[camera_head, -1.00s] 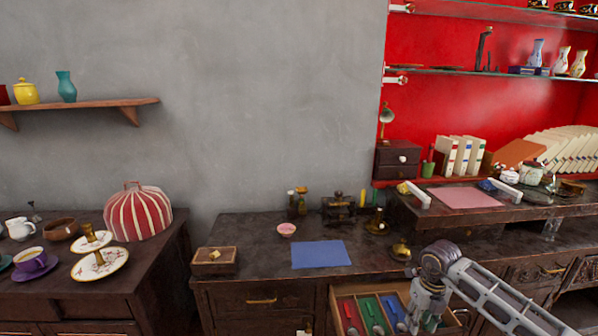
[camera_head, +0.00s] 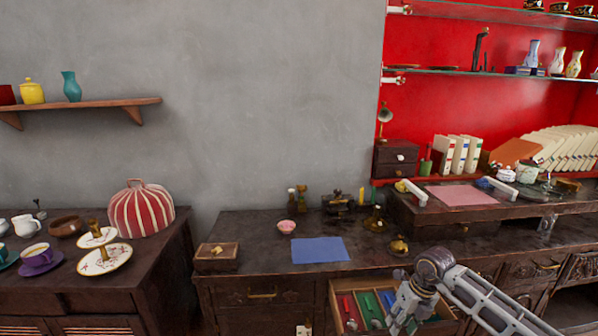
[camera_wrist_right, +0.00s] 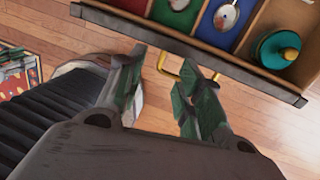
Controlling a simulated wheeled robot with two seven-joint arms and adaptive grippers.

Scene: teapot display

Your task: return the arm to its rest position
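My right gripper (camera_head: 398,320) is low at the right in the head view, in front of the open drawer (camera_head: 334,308). In the right wrist view my right gripper (camera_wrist_right: 163,95) has its two fingers apart with nothing between them, over the wooden floor. The drawer's front edge (camera_wrist_right: 190,42) and its yellow handle (camera_wrist_right: 187,72) lie just beyond the fingertips. Its red, green and blue compartments hold spoon-like items, partly cut off. My left gripper is not in view.
A dark cabinet bears a blue mat (camera_head: 320,250), a small wooden box (camera_head: 216,257) and a pink bowl (camera_head: 287,227). At the left stands a striped tea cosy (camera_head: 141,208). A green round object (camera_wrist_right: 277,49) is in the drawer's right compartment. Floor is free below the gripper.

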